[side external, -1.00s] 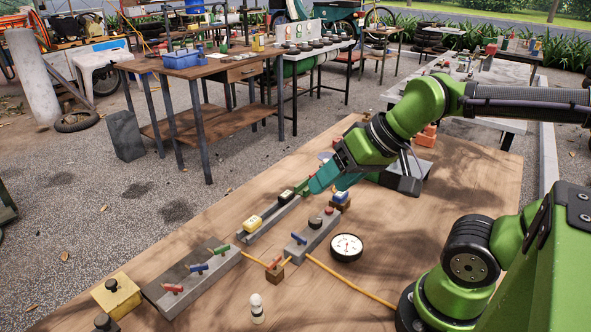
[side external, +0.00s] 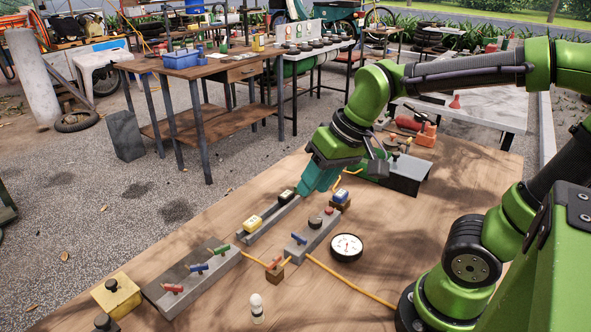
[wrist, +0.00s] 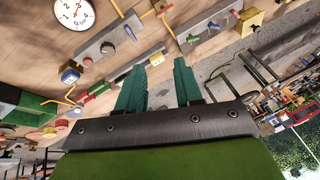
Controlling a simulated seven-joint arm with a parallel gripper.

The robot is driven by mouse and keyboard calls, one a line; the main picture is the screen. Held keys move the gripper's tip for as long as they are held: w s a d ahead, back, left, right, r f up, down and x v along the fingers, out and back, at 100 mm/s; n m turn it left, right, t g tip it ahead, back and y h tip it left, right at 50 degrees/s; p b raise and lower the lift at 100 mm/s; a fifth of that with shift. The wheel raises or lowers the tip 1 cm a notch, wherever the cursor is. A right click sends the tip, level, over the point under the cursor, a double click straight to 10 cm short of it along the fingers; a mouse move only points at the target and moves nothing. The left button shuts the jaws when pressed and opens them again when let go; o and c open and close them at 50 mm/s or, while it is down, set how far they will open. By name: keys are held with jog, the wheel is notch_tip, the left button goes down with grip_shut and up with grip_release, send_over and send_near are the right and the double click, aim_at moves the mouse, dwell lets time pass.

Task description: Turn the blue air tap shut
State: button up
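A blue lever tap (side external: 198,268) sits between a red and a green one on the grey block at front left. Another blue lever (side external: 299,238) stands on the middle grey block; it also shows in the wrist view (wrist: 130,33). Which one is the air tap I cannot tell; no label is readable. My gripper (side external: 302,191) is low over the board, near the black switch on the narrow rail, apart from both blue levers. In the wrist view my gripper (wrist: 158,66) has its two teal fingers spread, with nothing held between them.
A round gauge (side external: 346,247) lies right of the middle block. A yellow switch (side external: 253,222) sits on the rail. A red tap (side external: 274,264) joins the orange hose. A blue-topped fitting (side external: 341,196) stands right of my gripper.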

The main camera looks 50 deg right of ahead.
aim_at(299, 236)
jog(key=shift+w+d+f+n+g+h, duration=0.85)
jog(key=shift+w+d+n+g, duration=0.55)
jog(key=shift+w+g, duration=1.3)
jog(key=shift+t, duration=0.4)
jog(key=f, duration=1.6)
jog(key=shift+w+d, duration=0.15)
jog(key=shift+w, duration=0.2)
grip_shut()
